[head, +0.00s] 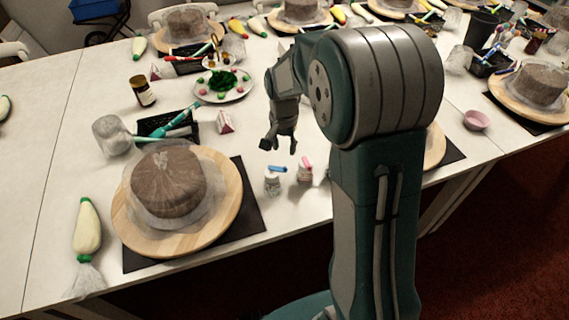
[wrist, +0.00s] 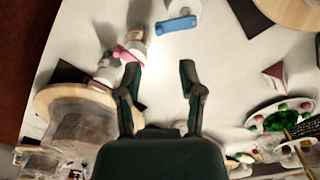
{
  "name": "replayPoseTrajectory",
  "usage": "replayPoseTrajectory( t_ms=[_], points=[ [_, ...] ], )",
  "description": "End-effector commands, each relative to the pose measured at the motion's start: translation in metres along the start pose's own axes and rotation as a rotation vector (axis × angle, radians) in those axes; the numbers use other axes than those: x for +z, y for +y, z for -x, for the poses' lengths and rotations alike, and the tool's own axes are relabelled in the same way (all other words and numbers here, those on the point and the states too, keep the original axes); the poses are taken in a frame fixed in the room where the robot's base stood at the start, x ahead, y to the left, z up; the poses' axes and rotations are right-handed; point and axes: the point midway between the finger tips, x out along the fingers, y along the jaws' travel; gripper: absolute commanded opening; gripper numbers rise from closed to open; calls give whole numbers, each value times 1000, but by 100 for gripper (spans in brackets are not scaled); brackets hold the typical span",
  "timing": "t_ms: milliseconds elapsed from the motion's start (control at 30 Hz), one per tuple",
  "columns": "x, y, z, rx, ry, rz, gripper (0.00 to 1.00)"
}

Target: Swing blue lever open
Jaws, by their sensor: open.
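My gripper (head: 278,148) is above the table, a little behind the lever in the head view. In the wrist view my gripper (wrist: 160,72) is open and empty, its fingers apart and pointing toward the lever without touching it.
A pink lever (head: 306,164) on a similar container (head: 305,174) stands just right of the blue one; it shows near my left finger in the wrist view (wrist: 128,52). A cake (head: 168,182) on a wooden turntable (head: 133,238) stands left. White table (head: 240,140) lies between.

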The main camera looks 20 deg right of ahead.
Motion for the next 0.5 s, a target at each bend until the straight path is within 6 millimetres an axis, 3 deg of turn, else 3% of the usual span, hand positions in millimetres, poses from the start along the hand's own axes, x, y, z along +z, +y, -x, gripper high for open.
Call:
replayPoseTrajectory(
  t_ms=[300,500],
  points=[
    [1,1,-58,3,-3,2,50],
    [0,0,-75,0,0,2,50]
  ],
)
